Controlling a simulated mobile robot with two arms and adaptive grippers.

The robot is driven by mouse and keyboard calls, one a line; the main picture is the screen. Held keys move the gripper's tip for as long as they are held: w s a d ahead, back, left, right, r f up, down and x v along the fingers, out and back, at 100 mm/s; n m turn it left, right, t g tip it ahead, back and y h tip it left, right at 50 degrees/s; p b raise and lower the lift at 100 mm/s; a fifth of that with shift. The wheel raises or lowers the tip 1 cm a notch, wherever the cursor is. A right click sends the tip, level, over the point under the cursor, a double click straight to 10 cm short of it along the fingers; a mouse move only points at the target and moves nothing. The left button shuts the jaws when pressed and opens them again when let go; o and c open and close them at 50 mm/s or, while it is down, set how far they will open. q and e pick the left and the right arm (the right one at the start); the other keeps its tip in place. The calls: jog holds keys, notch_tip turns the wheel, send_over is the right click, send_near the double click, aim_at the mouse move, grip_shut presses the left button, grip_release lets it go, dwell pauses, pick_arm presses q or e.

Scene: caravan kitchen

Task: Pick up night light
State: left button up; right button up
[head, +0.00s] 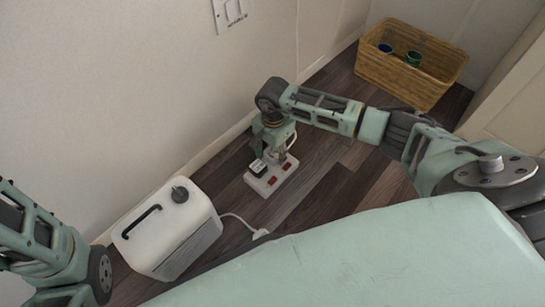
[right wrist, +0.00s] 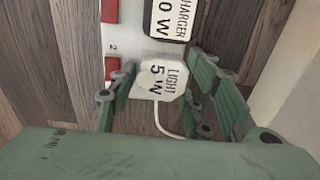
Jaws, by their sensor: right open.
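The night light, a small white block marked "LIGHT 5W" (right wrist: 160,78), is at the white power strip (head: 262,187) on the floor. A thin white cord curves away from it in the right wrist view. My right gripper (head: 275,150) points down over the strip. In the right wrist view its open fingers (right wrist: 164,72) stand on either side of the light, and I cannot tell if they touch it. In the head view the gripper hides most of the light. My left arm is at the lower left, and its gripper is not in view.
The strip has red switches (head: 274,181). A white appliance with a black handle (head: 165,222) stands left, its cord on the floor. A wicker basket (head: 405,82) stands at the back right.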

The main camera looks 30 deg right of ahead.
jog(key=shift+r, duration=0.1)
jog(key=c, duration=0.9)
jog(key=shift+o, duration=0.2)
